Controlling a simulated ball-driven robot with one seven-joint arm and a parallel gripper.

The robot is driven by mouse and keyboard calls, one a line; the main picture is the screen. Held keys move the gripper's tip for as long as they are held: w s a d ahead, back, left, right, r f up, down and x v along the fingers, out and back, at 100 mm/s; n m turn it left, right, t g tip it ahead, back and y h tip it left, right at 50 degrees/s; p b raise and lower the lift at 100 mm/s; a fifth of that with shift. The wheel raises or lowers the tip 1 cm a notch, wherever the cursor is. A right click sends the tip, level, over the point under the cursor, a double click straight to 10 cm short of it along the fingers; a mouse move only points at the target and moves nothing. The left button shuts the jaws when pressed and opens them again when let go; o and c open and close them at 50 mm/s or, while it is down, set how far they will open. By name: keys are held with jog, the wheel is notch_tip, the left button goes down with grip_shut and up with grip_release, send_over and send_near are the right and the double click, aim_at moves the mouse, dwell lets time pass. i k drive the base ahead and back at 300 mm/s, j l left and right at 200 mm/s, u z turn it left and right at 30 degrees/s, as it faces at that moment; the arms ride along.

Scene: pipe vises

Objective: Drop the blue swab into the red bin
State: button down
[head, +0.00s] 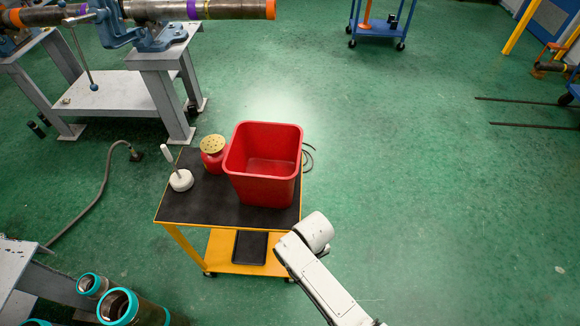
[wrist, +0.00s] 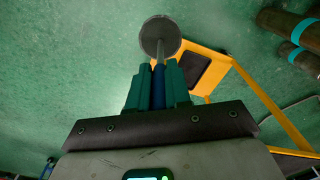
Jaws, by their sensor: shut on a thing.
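The red bin (head: 264,192) stands upright on the black top of a yellow cart (head: 190,212); its open mouth faces up and the inside that I see looks empty. My gripper (wrist: 156,76) shows in the wrist view, its teal fingers shut on the blue swab (wrist: 158,88). The swab's blue part lies between the fingers, and a thin grey shaft with a round grey disc sticks out past the tips. In the head view my arm reaches in at the cart's front right corner, outside the bin; the gripper and swab are hidden there.
On the cart, left of the bin, are a red can with a perforated gold lid (head: 213,150) and a white round holder with an upright handle (head: 181,180). A black tray (head: 250,247) lies on the lower shelf.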

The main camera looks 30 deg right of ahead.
aim_at(270, 172)
jog(key=k+j+u, duration=0.1)
jog(key=k, duration=1.05)
jog(key=k+u, duration=0.1)
jog(key=u, duration=1.4)
jog(key=l+u, duration=0.2)
jog(key=u, duration=0.3)
jog(key=l+u, duration=0.2)
jog(key=u, duration=0.25)
jog(key=l+u, duration=0.2)
jog(key=u, duration=0.3)
jog(key=k+l, duration=0.2)
jog(key=l, duration=0.3)
jog(key=k+l, duration=0.2)
jog(key=l, duration=0.3)
jog(key=k+l, duration=0.2)
jog(key=l, duration=0.3)
jog(key=k+l, duration=0.2)
jog(key=l, duration=0.3)
jog(key=k+l, duration=0.15)
jog(key=l, duration=0.35)
jog(key=k+l, duration=0.2)
jog(key=l, duration=0.3)
jog(key=k+l, duration=0.2)
jog(key=l, duration=0.35)
jog(key=k+l, duration=0.2)
jog(key=l, duration=0.3)
